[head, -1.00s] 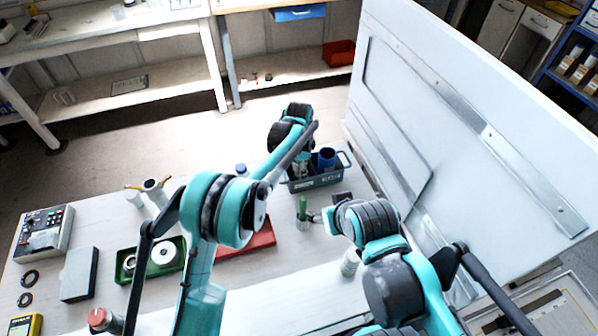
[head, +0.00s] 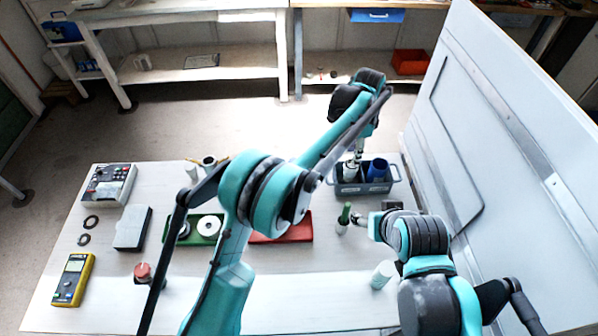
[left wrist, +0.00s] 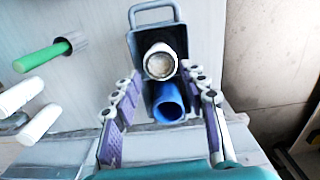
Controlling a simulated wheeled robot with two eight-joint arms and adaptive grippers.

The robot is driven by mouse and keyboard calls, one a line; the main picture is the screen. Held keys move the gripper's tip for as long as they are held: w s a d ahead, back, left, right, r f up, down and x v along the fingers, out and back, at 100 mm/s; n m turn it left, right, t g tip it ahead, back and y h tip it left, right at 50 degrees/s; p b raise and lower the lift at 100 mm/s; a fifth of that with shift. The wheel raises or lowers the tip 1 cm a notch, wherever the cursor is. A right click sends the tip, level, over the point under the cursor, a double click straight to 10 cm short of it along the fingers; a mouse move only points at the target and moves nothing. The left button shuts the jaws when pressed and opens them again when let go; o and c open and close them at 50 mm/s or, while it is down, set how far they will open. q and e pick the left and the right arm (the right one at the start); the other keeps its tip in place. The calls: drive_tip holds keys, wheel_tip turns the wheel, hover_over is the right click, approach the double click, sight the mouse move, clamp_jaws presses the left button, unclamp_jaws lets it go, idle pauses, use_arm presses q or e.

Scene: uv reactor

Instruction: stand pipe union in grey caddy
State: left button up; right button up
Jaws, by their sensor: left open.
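The grey caddy (head: 347,188) stands at the table's far right and shows from above in the left wrist view (left wrist: 133,45). A pale, round-ended piece that looks like the pipe union (left wrist: 160,62) stands in it, end up, beside a blue cylinder (left wrist: 168,102), also seen in the head view (head: 377,170). My left gripper (left wrist: 160,74) is open above the caddy, its purple-padded fingers apart on either side of the piece. In the head view the left gripper (head: 356,148) is small and partly hidden by its arm. My right gripper (head: 362,219) is near a green-handled item; its fingers are unclear.
The green-handled item (head: 343,216) stands in front of the caddy. A white cylinder (head: 382,275) is nearer the front. A red tray (head: 290,232), green tray (head: 205,238), grey box (head: 132,228) and yellow meter (head: 72,280) lie leftward. A large white panel (head: 500,150) rises at right.

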use_arm(q)
drive_tip(key=s+a+r+n+t, duration=0.1)
drive_tip(key=s+a+r+n, duration=0.1)
drive_tip(key=a+r, duration=0.3)
drive_tip(key=s+a+r+n+t+h, duration=0.1)
drive_tip(key=s+a+r+n, duration=0.2)
drive_tip(key=a, duration=0.5)
drive_tip(key=s+a+r+n+t, duration=0.1)
drive_tip(key=s+a+r+n, duration=0.1)
drive_tip(key=a+r, duration=0.3)
drive_tip(key=s+a+f+n+t, duration=0.1)
drive_tip(key=s+a+f+n, duration=0.1)
drive_tip(key=s+a, duration=0.3)
drive_tip(key=s+a+f+n+t, duration=0.1)
drive_tip(key=s+a+f+n, duration=0.1)
drive_tip(key=s+a+n, duration=0.2)
drive_tip(key=s+a+f+n+t+y, duration=0.1)
drive_tip(key=s+a+f+n+t, duration=0.1)
drive_tip(key=s+a, duration=0.6)
drive_tip(key=shift+s+f+n, duration=0.25)
drive_tip(key=shift+s+n, duration=0.65)
drive_tip(key=shift+a, duration=0.1)
wheel_tip(320, 180, down, 5)
drive_tip(key=b, duration=0.4)
drive_tip(key=shift+r+b, duration=0.2)
drive_tip(key=shift+b, duration=0.1)
